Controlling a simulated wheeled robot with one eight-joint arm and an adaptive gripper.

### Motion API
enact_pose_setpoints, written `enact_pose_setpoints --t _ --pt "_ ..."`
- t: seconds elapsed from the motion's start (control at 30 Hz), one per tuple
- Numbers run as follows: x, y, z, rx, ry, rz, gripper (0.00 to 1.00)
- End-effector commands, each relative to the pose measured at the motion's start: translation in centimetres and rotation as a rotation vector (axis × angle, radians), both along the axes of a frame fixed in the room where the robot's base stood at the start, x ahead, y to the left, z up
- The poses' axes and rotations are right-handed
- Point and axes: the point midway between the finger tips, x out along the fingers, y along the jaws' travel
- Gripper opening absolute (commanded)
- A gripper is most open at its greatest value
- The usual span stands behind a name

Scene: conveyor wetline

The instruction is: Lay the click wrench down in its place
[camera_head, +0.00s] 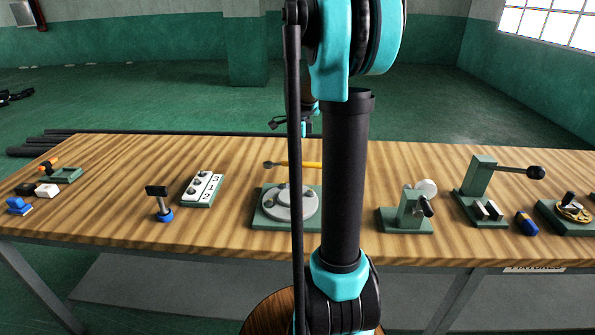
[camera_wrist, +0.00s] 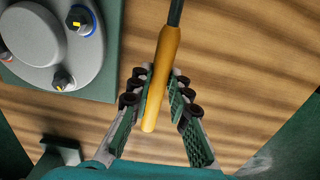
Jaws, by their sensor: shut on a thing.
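The click wrench has an orange-yellow handle (camera_wrist: 168,50) and a dark shaft. In the wrist view my gripper (camera_wrist: 160,92) is shut on the handle, one finger on each side, with the handle's butt end between them. In the head view the wrench (camera_head: 312,165) lies roughly level behind the grey round flange (camera_head: 281,204), its dark head pointing left. My arm covers part of it and hides the fingers there. The flange with its bolts also shows at the upper left of the wrist view (camera_wrist: 37,38). I cannot tell whether the wrench touches the table.
On the wooden table (camera_head: 110,205) stand a numbered white block (camera_head: 203,187), a blue-based tool (camera_head: 163,214), a green fixture with a grey disc (camera_head: 405,221) and a lever press (camera_head: 480,178). A blue item (camera_head: 526,223) lies beside the press. Bare wood shows left of the flange.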

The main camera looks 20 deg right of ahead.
Motion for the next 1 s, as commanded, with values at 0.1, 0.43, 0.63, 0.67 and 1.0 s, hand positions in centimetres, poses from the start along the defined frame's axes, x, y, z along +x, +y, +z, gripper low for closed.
enact_pose_setpoints --t 0.1,0.43,0.63,0.67,1.0 --pt "0.0 0.0 -1.5 0.000 0.000 0.000 0.00" --pt "0.0 0.0 -4.3 0.000 0.000 0.000 0.00" --pt "0.0 0.0 -4.3 0.000 0.000 0.000 0.00" --pt "0.0 0.0 -4.4 0.000 0.000 0.000 0.00" --pt "0.0 0.0 -4.6 0.000 0.000 0.000 0.38"
